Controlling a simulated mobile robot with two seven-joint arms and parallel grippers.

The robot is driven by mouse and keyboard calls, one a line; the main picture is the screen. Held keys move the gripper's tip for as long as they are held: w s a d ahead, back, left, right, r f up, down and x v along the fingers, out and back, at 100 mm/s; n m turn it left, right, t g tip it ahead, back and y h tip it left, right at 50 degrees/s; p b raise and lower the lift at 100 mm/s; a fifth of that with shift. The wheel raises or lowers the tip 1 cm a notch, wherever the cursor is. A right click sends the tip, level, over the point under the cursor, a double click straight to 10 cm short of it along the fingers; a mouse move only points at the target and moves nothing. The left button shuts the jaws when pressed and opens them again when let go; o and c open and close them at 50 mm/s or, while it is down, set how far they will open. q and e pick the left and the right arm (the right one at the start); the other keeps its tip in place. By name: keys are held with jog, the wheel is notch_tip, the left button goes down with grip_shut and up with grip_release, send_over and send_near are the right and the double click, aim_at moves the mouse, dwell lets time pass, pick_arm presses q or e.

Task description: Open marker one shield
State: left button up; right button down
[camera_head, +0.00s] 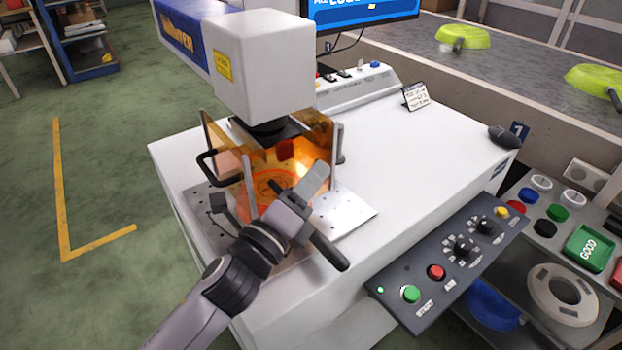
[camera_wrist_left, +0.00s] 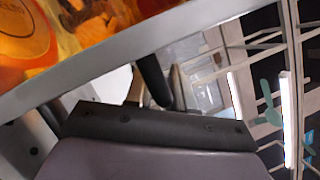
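Marker one is a white laser marking machine (camera_head: 262,65) with an amber shield (camera_head: 222,140) around its lit work area. A black curved handle (camera_head: 207,165) stands out on the shield's left side. My left gripper (camera_head: 312,195) is in front of the shield, overlapping its lower front in the head view. A dark bar (camera_head: 328,250) shows beside the gripper; I cannot tell whether it is held. In the left wrist view, the amber panel (camera_wrist_left: 60,30) is very close, behind a grey edge, and a black bar (camera_wrist_left: 152,80) shows past it. The fingertips are unclear. My right gripper is out of view.
A control panel (camera_head: 447,262) with buttons and knobs is at the table's front right. Green pans (camera_head: 463,37) sit on the conveyor (camera_head: 410,45) behind.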

pick_arm(q)
grip_shut()
jog(key=shift+r, duration=0.1)
notch_tip(320, 180, up, 12)
jog(key=p, duration=1.1)
jog(key=shift+f, duration=0.2)
grip_release()
jog(key=shift+f, duration=0.1)
